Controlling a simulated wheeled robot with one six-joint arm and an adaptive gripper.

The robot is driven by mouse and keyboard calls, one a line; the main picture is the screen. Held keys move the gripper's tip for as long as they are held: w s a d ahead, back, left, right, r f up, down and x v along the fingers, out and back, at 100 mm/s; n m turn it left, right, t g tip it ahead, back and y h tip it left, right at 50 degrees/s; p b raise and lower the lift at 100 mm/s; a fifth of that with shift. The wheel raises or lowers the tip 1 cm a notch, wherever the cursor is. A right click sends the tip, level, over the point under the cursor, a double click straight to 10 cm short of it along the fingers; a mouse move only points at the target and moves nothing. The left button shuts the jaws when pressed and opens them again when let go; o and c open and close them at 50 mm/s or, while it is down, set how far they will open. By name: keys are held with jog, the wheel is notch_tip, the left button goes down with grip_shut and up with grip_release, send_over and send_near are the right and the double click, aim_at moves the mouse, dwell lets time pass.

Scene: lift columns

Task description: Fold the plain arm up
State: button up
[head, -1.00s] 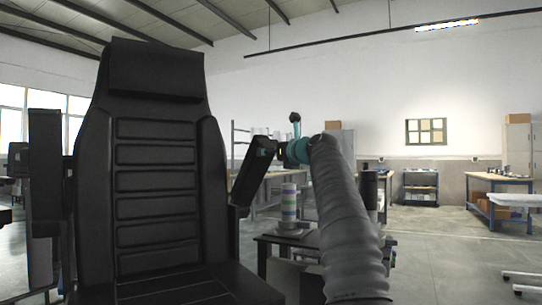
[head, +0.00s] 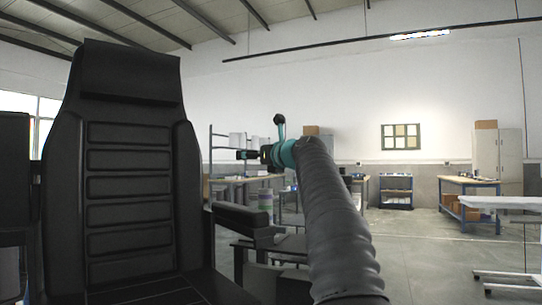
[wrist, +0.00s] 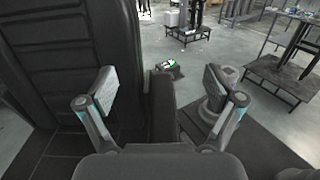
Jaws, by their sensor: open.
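A black chair (head: 130,170) with a tall padded back fills the left of the head view. Its right-hand arm (head: 243,222) lies nearly level beside the seat and looks plain there. In the wrist view a dark padded bar, apparently this arm (wrist: 161,108), runs between and below my fingers. A dark upright panel, seemingly the other arm (head: 16,150), stands at the left edge, partly cut off. My gripper (head: 241,155) is open and empty above and beyond the right-hand arm. In the wrist view its fingers (wrist: 160,108) are wide apart; I see no contact.
A small dark box with a green face (wrist: 170,67) shows beyond the bar. A workbench (head: 468,184) and a white-topped table (head: 500,202) are at right.

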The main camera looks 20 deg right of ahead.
jog(key=v, duration=0.8)
jog(key=shift+s, duration=0.35)
jog(key=shift+r, duration=0.1)
